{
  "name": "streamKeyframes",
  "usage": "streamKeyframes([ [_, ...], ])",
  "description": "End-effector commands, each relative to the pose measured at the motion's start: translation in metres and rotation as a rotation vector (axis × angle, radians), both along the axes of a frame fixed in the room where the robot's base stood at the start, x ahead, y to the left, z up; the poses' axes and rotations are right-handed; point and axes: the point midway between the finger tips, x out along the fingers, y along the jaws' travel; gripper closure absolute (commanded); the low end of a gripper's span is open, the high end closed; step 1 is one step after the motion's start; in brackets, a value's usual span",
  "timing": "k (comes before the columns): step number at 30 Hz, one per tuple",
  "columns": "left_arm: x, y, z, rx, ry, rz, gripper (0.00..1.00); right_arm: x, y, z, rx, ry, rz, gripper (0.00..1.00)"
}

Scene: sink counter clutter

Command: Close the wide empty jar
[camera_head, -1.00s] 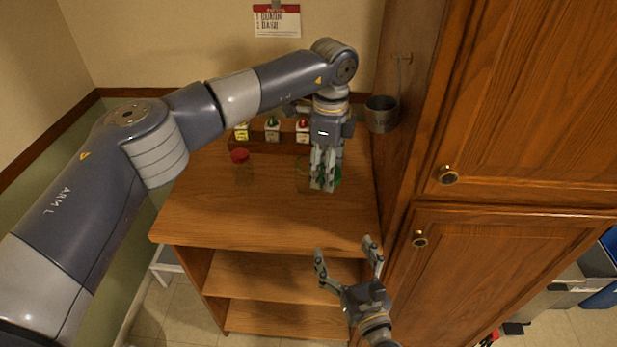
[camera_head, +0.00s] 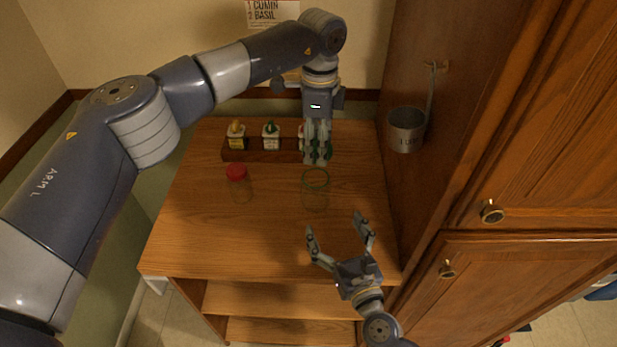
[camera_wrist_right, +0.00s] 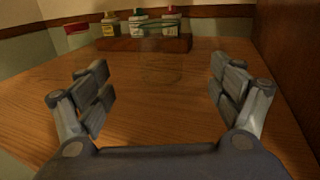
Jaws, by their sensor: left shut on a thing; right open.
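The wide empty jar (camera_head: 315,199) is clear glass with a green rim and stands upright on the wooden counter. Its faint body also shows in the right wrist view (camera_wrist_right: 161,72). My left gripper (camera_head: 318,160) is just behind and above the jar in the head view, fingers pointing down. It is shut on a green piece (camera_head: 329,150) that looks like a lid, mostly hidden by the fingers. My right gripper (camera_head: 338,230) is open and empty in front of the jar; its spread fingers also frame the jar in the right wrist view (camera_wrist_right: 162,92).
A narrow jar with a red lid (camera_head: 237,173) stands left of the wide jar. A wooden rack (camera_head: 262,156) with small capped bottles is behind. A metal measuring cup (camera_head: 406,130) hangs on the cabinet side at right. The counter's front left is clear.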

Motion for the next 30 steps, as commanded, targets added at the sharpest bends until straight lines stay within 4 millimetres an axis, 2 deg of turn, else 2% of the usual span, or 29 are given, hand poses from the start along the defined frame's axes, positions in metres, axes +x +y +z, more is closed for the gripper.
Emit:
streamKeyframes([
  [17, 0.000, 0.000, 0.000, 0.000, 0.000, 0.000, 0.55, 0.005, 0.002, 0.000, 0.000, -0.001, -0.001, 0.14],
  [23, 0.000, 0.000, 0.000, 0.000, 0.000, 0.000, 0.55, 0.032, 0.012, 0.001, 0.002, -0.002, -0.002, 0.14],
  [30, 0.000, 0.000, 0.000, 0.000, 0.000, 0.000, 0.55, 0.076, 0.028, 0.001, 0.001, -0.002, 0.000, 0.14],
])
